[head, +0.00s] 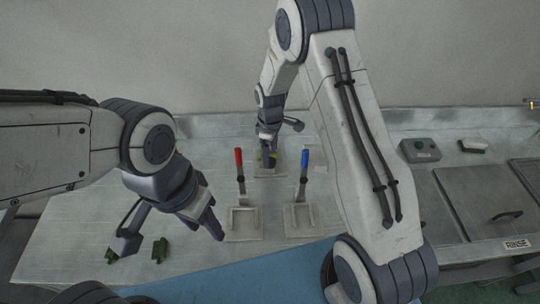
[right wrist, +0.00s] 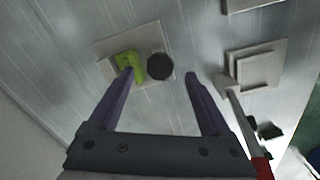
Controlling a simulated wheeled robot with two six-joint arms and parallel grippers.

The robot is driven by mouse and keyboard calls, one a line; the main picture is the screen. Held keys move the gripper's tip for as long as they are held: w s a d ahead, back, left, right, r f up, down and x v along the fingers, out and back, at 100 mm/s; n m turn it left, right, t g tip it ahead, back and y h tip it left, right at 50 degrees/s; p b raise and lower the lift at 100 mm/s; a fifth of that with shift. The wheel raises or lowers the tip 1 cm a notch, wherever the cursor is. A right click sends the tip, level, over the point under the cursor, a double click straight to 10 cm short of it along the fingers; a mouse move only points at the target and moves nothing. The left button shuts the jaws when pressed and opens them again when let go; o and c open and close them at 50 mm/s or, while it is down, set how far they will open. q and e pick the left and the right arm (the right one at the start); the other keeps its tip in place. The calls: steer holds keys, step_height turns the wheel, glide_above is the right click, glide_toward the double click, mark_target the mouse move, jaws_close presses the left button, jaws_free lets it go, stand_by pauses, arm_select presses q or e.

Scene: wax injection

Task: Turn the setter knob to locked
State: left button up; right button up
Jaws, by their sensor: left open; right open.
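The setter plate (head: 283,171) lies at the back middle of the bench. In the right wrist view the plate (right wrist: 108,50) carries a yellow-green piece (right wrist: 130,66) and a round black post (right wrist: 160,66); I cannot tell which of them is the setter knob. My right gripper (right wrist: 159,76) is open, pointing down at the plate. The black post shows between its fingertips, and the yellow-green piece is by the left finger. Contact cannot be told. In the head view this gripper (head: 268,152) partly hides the plate. My left gripper (head: 214,226) is open and empty, over the left front.
A red-handled lever (head: 239,160) and a blue-handled lever (head: 304,162) stand upright in front of the plate. Dark green pieces (head: 160,250) lie at the left front, near a blue mat (head: 240,278). A button box (head: 420,150) and lidded basin (head: 485,200) are at right.

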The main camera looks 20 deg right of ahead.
steer(key=shift+f+p, duration=0.3)
steer(key=shift+f, duration=1.3)
jaws_close()
